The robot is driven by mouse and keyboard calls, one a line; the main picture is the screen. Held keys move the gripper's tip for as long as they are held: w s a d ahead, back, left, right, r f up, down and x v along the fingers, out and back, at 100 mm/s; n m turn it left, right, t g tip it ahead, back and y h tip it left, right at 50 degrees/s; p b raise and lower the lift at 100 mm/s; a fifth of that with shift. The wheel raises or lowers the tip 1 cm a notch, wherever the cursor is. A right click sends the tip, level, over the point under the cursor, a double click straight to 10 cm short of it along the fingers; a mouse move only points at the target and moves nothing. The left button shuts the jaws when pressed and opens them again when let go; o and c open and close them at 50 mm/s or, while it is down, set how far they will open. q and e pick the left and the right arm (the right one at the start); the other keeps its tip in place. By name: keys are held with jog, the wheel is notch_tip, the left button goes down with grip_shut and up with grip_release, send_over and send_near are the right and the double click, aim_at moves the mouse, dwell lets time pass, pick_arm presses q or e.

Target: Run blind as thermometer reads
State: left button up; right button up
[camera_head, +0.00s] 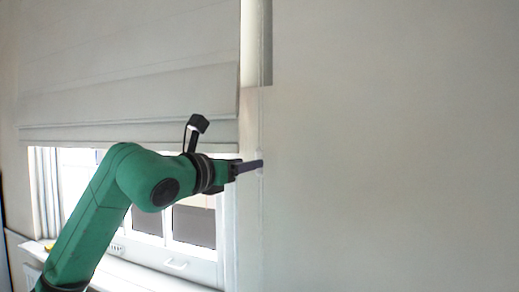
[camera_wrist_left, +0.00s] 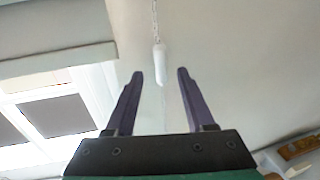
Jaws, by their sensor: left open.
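The pale blind (camera_head: 130,80) hangs over the upper part of the window in the head view, its lower edge about halfway down. Its corner also shows in the left wrist view (camera_wrist_left: 55,62). A white cord pull (camera_wrist_left: 160,65) hangs on a thin beaded chain (camera_wrist_left: 155,22) against the wall. My left gripper (camera_head: 262,165) is at the wall just right of the window. In the left wrist view its fingers (camera_wrist_left: 158,76) are open, and the pull appears in the gap beyond the tips. I cannot tell its depth. I see no thermometer. My right gripper is out of view.
The window (camera_head: 190,222) has a white sill (camera_head: 140,278) below it, with a small yellow object (camera_head: 49,245) at its left end. Bare wall (camera_head: 400,150) fills the right side. A wooden shelf (camera_wrist_left: 300,146) shows at lower right in the wrist view.

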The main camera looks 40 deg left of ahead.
aim_at(257, 158)
pick_arm(q)
jog(key=w+p, duration=0.2)
jog(key=w, duration=0.1)
jog(key=w+p, duration=0.1)
jog(key=w, duration=0.1)
jog(key=shift+w+a+r+p, duration=0.2)
jog(key=shift+a+r+p, duration=0.15)
jog(key=shift+r, duration=0.05)
jog(key=shift+w+f, duration=0.35)
jog(key=shift+w, duration=0.1)
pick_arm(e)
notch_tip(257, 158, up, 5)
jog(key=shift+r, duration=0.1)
pick_arm(q)
grip_shut()
